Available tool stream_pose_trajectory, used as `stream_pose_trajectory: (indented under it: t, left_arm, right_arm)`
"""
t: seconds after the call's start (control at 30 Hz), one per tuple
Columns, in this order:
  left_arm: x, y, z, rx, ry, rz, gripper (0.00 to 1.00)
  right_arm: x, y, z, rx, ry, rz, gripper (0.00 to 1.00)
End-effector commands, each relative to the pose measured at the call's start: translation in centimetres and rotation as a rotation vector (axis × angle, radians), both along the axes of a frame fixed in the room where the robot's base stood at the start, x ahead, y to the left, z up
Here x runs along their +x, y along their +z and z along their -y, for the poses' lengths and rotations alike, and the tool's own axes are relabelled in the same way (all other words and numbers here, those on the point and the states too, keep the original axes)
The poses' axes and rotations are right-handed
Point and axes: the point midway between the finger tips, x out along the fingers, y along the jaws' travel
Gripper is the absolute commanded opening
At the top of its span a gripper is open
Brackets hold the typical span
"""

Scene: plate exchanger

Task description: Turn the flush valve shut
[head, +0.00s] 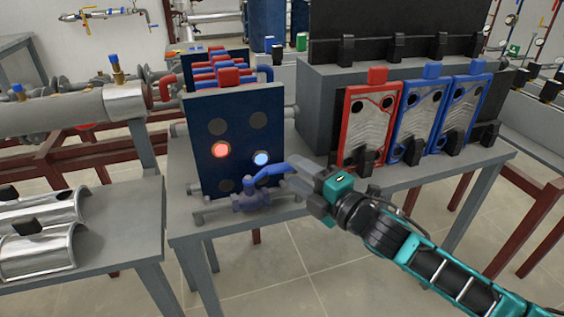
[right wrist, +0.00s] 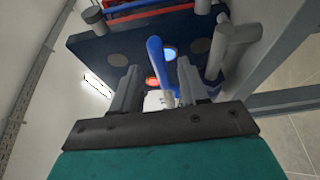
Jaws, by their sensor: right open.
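The flush valve (head: 251,198) is a blue-grey body on a short horizontal pipe in front of the dark blue plate exchanger (head: 210,115). Its blue lever (head: 270,171) slants up and right from the body, to the tips of my right gripper (head: 292,172). In the right wrist view the blue lever (right wrist: 155,58) shows between the two spread fingers of the right gripper (right wrist: 159,72). The gripper is open around it, with gaps visible beside the lever; contact cannot be told. My left gripper is not in view.
The exchanger's front plate has a glowing red port (head: 221,150) and a glowing blue port (head: 261,158) close above the valve. Red and blue framed plates (head: 367,125) stand at the right of the grey table (head: 190,226). Metal half-shells (head: 40,246) lie on the left table.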

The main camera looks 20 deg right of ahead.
Motion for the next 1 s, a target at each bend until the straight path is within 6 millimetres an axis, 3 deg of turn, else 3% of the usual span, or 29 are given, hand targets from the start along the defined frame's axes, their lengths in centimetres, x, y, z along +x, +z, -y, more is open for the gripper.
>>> stream_pose_trajectory:
  t: [0.33, 0.77, 1.0]
  left_arm:
    - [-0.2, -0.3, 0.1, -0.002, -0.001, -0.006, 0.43]
    - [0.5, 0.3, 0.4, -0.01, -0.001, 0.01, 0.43]
    - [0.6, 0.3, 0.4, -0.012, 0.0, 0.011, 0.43]
  right_arm:
    - [4.3, 0.0, -2.0, 0.001, -0.001, 0.0, 0.44]
    - [5.1, 0.0, -2.4, 0.0, 0.0, -0.001, 0.44]
    - [5.1, 0.0, -2.3, 0.0, 0.0, -0.001, 0.23]
